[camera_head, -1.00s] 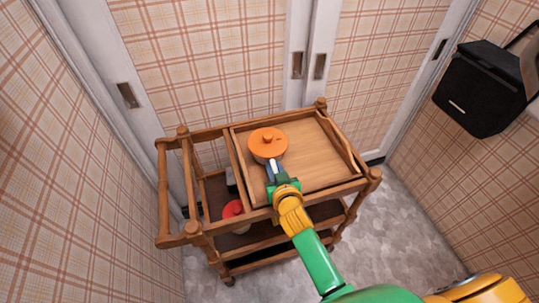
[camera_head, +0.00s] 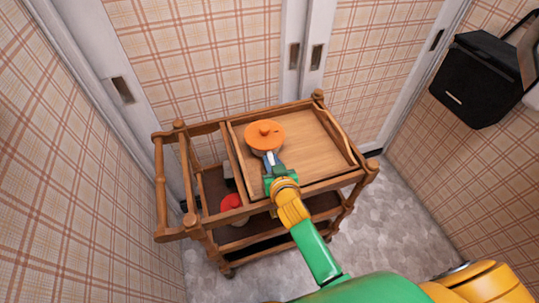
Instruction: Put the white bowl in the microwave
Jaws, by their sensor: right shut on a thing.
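A pot or bowl with an orange lid and knob (camera_head: 264,134) is at the left part of the wooden tray on top of a wooden cart. Its pale side shows only a little under the lid. My right gripper (camera_head: 271,157) reaches in from the lower right and is shut on the near side of this lidded pot. I cannot tell whether the pot touches the tray or is held just above it. No plain white bowl and no clear microwave show. My left gripper is not in view.
The wooden tray (camera_head: 310,155) has bare room right of the pot. A red round thing (camera_head: 231,202) sits on the cart's lower shelf. A black box-like thing (camera_head: 483,78) is at the right wall. Sliding doors stand behind the cart; grey floor (camera_head: 375,220) is open at right.

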